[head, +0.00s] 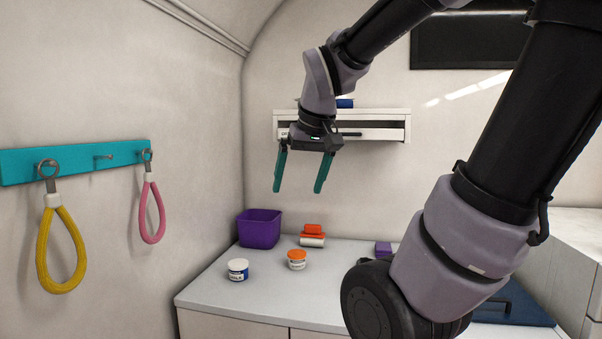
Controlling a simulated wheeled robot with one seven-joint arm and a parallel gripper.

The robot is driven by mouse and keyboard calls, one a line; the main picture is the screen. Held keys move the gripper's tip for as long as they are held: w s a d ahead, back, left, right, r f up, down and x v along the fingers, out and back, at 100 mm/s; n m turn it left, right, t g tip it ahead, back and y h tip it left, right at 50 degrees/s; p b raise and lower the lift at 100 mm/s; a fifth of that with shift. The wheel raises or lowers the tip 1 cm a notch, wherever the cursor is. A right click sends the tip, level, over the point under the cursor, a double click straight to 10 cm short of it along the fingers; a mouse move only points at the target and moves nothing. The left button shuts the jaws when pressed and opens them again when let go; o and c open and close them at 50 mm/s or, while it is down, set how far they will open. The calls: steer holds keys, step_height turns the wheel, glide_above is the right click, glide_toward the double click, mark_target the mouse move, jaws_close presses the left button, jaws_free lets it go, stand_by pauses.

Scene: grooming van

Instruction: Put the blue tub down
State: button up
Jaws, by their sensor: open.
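My gripper (298,187) hangs with its two teal fingers pointing down, wide apart and with nothing between them. It is in the air in front of the wall shelf and above the counter. A small tub with a white top and a dark blue band (238,270) stands upright on the counter, below and to the left of my gripper. A blue item (345,103) sits on top of the wall shelf, partly hidden by my arm; I cannot tell whether it is a tub. An orange-lidded tub (296,260) stands on the counter beneath my gripper.
The counter (215,295) also holds a purple bin (259,229), an orange-and-white item (312,236) and a small purple block (383,248). The wall shelf (385,112) juts out behind my gripper. Yellow (61,250) and pink (152,212) loops hang on the left wall. The counter's front left is clear.

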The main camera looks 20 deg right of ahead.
steer(key=s+r+m+t, duration=0.1)
steer(key=s+a+r+m+t+y, duration=0.1)
steer(key=s+m, duration=0.1)
steer(key=shift+s+r, duration=0.15)
steer(key=shift+s, duration=0.1)
stand_by(0.4)
